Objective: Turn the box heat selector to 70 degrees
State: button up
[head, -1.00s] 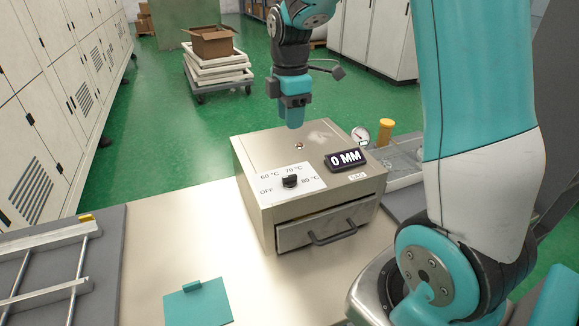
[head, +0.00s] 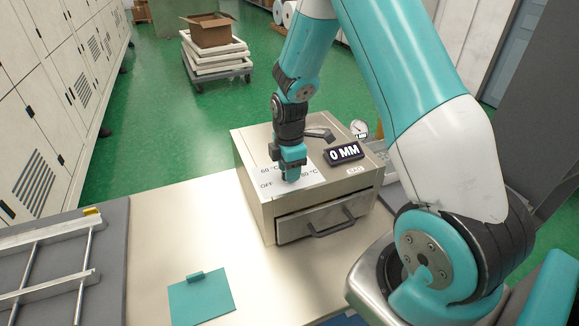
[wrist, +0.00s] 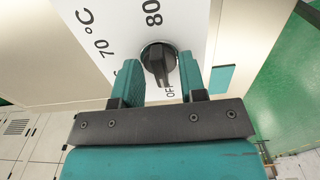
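The heat selector is a black knob (wrist: 158,62) on a white dial plate (head: 268,188) on top of the steel box (head: 258,205). My gripper (head: 292,179) is over the dial and hides the knob in the head view. In the wrist view its open fingers (wrist: 159,60) stand either side of the knob with gaps visible.
A black 0 MM display (head: 344,153) and a round gauge (head: 359,128) are right of the dial. The box's front drawer (head: 318,219) has a dark handle. A teal plate (head: 201,298) lies on the bench in front, and a metal frame (head: 50,280) lies left.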

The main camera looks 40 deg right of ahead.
grip_shut()
jog(key=shift+m, duration=0.4)
jog(key=m, duration=0.4)
jog(key=shift+m+b, duration=0.4)
jog(key=m, duration=0.5)
jog(key=m+b, duration=0.1)
jog(key=m, duration=0.5)
jog(key=shift+m, duration=0.3)
jog(key=m, duration=0.6)
jog(key=shift+m, duration=0.3)
